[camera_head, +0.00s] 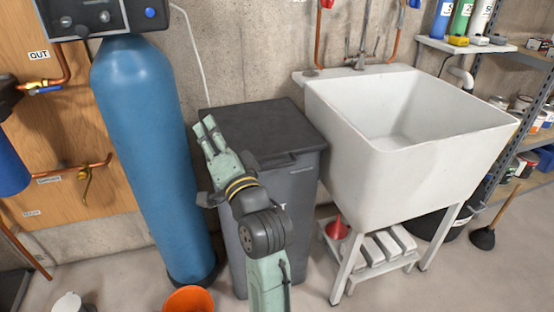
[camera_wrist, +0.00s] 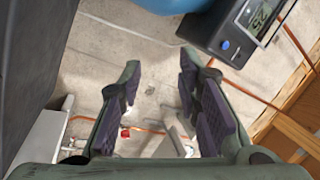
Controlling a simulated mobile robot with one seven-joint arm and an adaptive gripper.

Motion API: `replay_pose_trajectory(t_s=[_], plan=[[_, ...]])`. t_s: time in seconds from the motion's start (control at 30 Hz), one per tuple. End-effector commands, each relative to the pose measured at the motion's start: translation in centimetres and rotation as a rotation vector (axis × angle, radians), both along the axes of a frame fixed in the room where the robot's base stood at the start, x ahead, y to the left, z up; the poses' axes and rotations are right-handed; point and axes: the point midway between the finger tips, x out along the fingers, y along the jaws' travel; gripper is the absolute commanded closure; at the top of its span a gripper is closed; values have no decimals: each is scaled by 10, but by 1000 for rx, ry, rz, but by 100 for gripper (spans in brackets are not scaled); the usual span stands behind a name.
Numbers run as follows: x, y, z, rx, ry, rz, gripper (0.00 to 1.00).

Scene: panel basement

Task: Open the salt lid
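The salt bin (camera_head: 305,190) is a dark grey upright box between the blue tank and the white sink. Its flat black lid (camera_head: 262,128) lies shut on top, with a raised lip along the front edge. My gripper (camera_head: 206,124) is at the lid's left side in the head view, fingers pointing up and to the left. Part of the lid's left front is hidden behind it. In the wrist view my gripper (camera_wrist: 160,75) has its two dark-padded fingers spread, with nothing between them. I cannot tell whether it touches the lid.
The blue tank (camera_head: 145,140) with a control head (camera_head: 100,15) stands close on the left. The white sink (camera_head: 400,125) stands close on the right. An orange bucket (camera_head: 188,300) is on the floor at the front. A concrete wall is behind.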

Motion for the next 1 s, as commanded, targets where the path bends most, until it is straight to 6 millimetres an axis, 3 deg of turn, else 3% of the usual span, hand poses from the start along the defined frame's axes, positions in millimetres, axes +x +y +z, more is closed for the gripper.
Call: replay_pose_trajectory(t_s=[0.03,0.1,0.2,0.3,0.47,0.8,1.0], plan=[[12,-43,-28,49,139,-48,69],[17,-87,-66,131,308,-93,69],[12,-133,-104,233,479,-148,69],[6,-156,-126,297,573,-178,69],[13,-162,-138,327,614,-187,69],[71,-142,-149,324,611,-186,69],[96,-134,-154,324,609,-187,69]])
